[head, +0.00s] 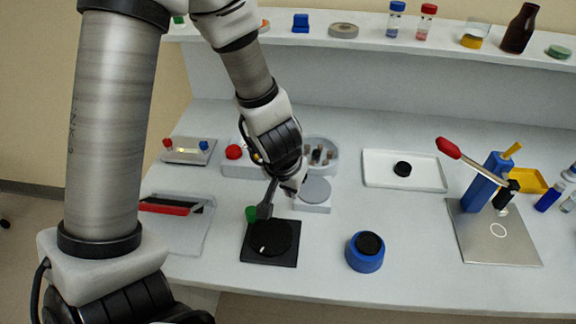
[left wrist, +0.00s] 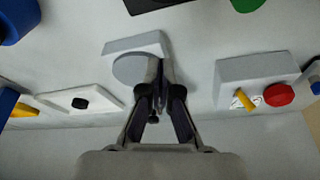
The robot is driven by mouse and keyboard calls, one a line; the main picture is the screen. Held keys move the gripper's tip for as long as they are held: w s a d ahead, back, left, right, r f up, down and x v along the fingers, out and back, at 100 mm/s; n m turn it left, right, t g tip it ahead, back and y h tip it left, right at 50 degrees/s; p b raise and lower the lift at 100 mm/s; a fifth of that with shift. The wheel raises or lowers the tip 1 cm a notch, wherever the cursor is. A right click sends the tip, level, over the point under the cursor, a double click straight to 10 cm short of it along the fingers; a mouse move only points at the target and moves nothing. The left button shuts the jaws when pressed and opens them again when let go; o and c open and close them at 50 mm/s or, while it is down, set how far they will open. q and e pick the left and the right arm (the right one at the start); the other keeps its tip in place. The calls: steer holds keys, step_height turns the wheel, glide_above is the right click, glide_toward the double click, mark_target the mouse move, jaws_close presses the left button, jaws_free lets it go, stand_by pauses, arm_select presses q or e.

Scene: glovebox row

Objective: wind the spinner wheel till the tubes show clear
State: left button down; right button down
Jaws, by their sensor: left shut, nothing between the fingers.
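A black round wheel with a white mark (head: 271,238) lies on a square black base (head: 288,254) near the bench's front; I take it for the spinner wheel. The base's edge shows at the top of the left wrist view (left wrist: 150,3). A grey rounded holder with several small tubes (head: 320,154) stands farther back, partly hidden behind my gripper; I cannot tell whether the tubes are clear. My left gripper (head: 264,212) is shut and empty, pointing down just behind the wheel; contact cannot be told. It also shows in the left wrist view (left wrist: 156,92). My right gripper is not in view.
A green knob (head: 251,214) stands beside the base. A pale block with a grey disc (head: 314,190) is close to my gripper. A blue round pot (head: 365,252) stands right of the base. A white tray (head: 432,183) and a metal plate with a red-tipped lever (head: 480,247) lie farther right.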

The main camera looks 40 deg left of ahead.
mark_target(314, 185)
arm_select(q)
steer(key=shift+w+a+p, duration=0.2)
steer(key=shift+w+p, duration=0.55)
steer(key=shift+p, duration=0.25)
steer(key=shift+w+a+f, duration=0.15)
steer(key=shift+w+f, duration=0.05)
steer(key=shift+w, duration=0.35)
steer(key=shift+w+a+f, duration=0.15)
steer(key=shift+w, duration=0.35)
steer(key=shift+w+f, duration=0.1)
steer(key=shift+w, duration=0.05)
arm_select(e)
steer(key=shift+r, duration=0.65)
arm_select(q)
steer(key=shift+p, duration=0.3)
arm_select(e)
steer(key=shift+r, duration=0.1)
arm_select(q)
steer(key=shift+a+m+p, duration=0.1)
steer(key=shift+m+p, duration=0.2)
steer(key=shift+p, duration=0.1)
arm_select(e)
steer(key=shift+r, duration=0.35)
arm_select(q)
steer(key=shift+w+p, duration=0.1)
steer(key=shift+p, duration=0.2)
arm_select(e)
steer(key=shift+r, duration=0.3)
